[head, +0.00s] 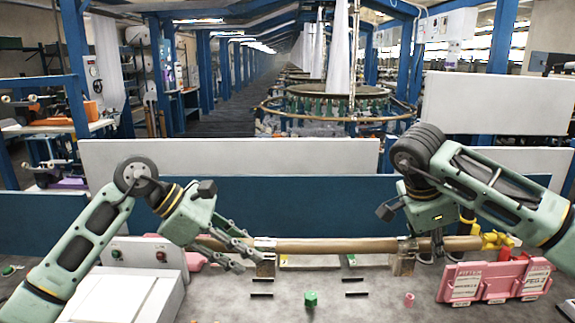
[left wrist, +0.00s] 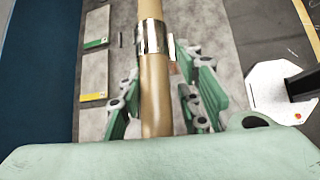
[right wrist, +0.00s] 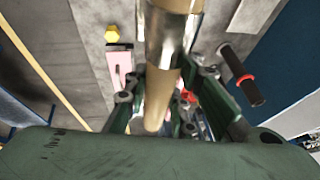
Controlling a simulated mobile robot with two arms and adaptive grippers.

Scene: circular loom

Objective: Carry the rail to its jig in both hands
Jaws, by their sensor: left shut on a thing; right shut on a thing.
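The rail is a long tan rod (head: 335,246) with shiny metal bands, held roughly level across the back of the table. My left gripper (head: 236,252) is shut on its left part; in the left wrist view the fingers lie on both sides of the rail (left wrist: 155,98), behind a metal band. My right gripper (head: 436,248) is shut on its right part; in the right wrist view a metal band (right wrist: 170,38) lies just beyond the fingers.
A pink labelled rack (head: 495,281) stands at the right. A white box (head: 128,296) and a button panel (head: 140,254) are at the left. A blue partition (head: 320,205) rises behind.

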